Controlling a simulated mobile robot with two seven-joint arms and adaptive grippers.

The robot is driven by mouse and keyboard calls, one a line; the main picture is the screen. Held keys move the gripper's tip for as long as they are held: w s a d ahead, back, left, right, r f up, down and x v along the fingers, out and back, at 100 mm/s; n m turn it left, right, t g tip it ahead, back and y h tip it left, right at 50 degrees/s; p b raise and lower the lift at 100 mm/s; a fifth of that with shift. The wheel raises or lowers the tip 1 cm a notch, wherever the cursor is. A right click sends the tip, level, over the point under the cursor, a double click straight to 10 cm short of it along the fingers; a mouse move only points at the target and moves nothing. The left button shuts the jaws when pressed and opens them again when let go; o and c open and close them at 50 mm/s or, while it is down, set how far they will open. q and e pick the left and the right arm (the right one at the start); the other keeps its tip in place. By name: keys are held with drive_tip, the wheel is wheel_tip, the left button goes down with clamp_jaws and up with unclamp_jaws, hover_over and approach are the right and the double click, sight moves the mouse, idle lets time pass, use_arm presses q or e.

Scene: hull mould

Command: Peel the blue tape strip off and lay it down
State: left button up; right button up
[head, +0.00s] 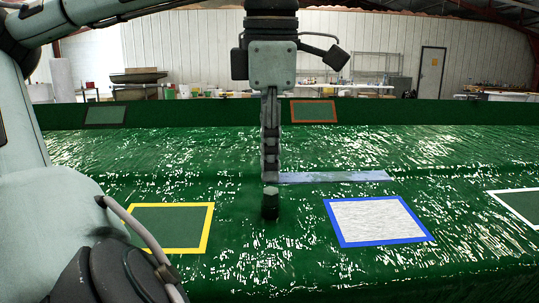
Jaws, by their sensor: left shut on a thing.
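The blue tape strip (335,177) is a pale grey-blue band across the green mould (100,150), running right from my left gripper. Its right end is in plain view; its left end meets the fingers and is partly hidden by them. My left gripper (270,188) points down in the middle of the head view, its fingers shut on the strip's left end. I cannot tell whether that end is lifted off the surface. My right gripper is not in view.
A blue-edged square with a pale middle (378,222) lies right of the gripper, a yellow-edged square (209,228) left of it. A white-edged square (530,192) is at the right edge. Orange-edged (314,122) and dark-edged (86,124) squares are on the far wall.

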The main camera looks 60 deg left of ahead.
use_arm(q)
drive_tip(key=shift+d+r+p, duration=0.1)
drive_tip(key=shift+r+p, duration=0.55)
drive_tip(key=shift+r, duration=0.25)
drive_tip(key=shift+s+d+r+p, duration=0.15)
drive_tip(key=shift+r+p, duration=0.4)
drive_tip(key=shift+r, duration=0.75)
drive_tip(key=shift+d+r, duration=0.2)
drive_tip(key=shift+r, duration=0.95)
